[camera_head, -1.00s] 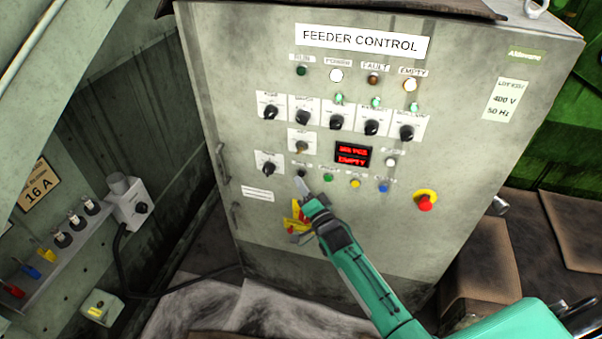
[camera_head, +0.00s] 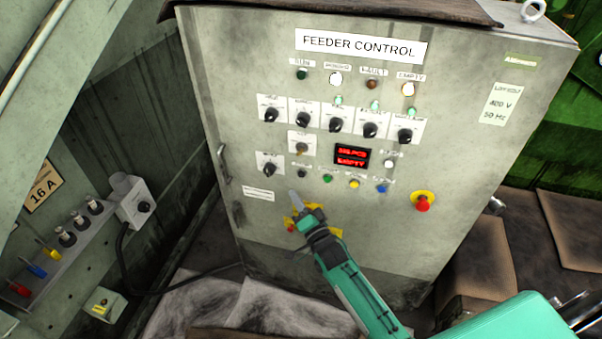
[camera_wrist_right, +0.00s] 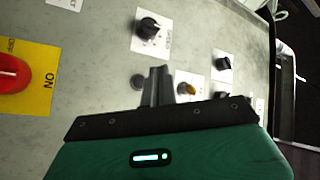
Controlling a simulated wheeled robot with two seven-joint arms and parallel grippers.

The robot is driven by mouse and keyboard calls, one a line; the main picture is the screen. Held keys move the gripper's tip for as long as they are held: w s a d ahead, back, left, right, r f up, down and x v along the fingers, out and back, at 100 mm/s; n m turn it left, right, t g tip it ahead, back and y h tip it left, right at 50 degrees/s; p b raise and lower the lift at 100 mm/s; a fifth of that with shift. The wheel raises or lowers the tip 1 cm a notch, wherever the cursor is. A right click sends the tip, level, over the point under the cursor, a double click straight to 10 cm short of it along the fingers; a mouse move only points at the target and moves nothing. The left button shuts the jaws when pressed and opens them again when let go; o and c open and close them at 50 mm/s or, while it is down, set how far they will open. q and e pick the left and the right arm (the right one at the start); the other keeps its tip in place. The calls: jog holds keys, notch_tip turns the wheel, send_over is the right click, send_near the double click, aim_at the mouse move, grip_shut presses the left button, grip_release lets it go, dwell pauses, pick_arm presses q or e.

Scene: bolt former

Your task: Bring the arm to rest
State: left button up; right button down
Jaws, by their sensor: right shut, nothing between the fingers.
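My right gripper (camera_head: 296,199) is in front of the lower part of the grey feeder control cabinet (camera_head: 270,220), below the row of push buttons. Its fingers are shut with nothing between them, and they also show in the right wrist view (camera_wrist_right: 156,86). The arm comes in from the lower right. Behind the gripper, a red and yellow main switch (camera_head: 291,228) is partly hidden; it shows at the left of the right wrist view (camera_wrist_right: 12,74). I cannot tell the exact gap between the fingertips and the panel. My left gripper is not in view.
The panel carries several black selector knobs (camera_head: 335,125), a red-lit display (camera_head: 351,157) and a red emergency stop (camera_head: 422,203) on yellow. At the left, a shelf (camera_head: 62,262) holds several coloured tools beside a grey box (camera_head: 133,205). Brown padded blocks (camera_head: 480,265) stand at the right.

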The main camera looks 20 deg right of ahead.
dwell(0.7)
jog(key=s+d+f+n+g+h, duration=0.1)
jog(key=s+f+n+g, duration=0.15)
jog(key=s+f, duration=0.65)
jog(key=s+d+f+n+g, duration=0.1)
jog(key=s+f+g, duration=0.25)
jog(key=f, duration=1.05)
jog(key=s+d+f+n+g+h, duration=0.1)
jog(key=s+f+n+g, duration=0.3)
jog(key=f, duration=0.8)
jog(key=s+d+f+n+g, duration=0.1)
jog(key=s+f+g, duration=0.2)
jog(key=s, duration=1)
jog(key=s+d+f+n+g+h, duration=0.1)
jog(key=s+d+f+n+g, duration=0.1)
jog(key=s+f, duration=0.7)
jog(key=s+d+f+n+g, duration=0.1)
jog(key=s+f+g, duration=0.3)
jog(key=s, duration=1.3)
notch_tip(320, 180, down, 3)
jog(key=shift+s+d+r+h, duration=0.15)
jog(key=shift+s+d+h, duration=0.05)
jog(key=shift+s+h, duration=0.1)
jog(key=shift+n, duration=0.25)
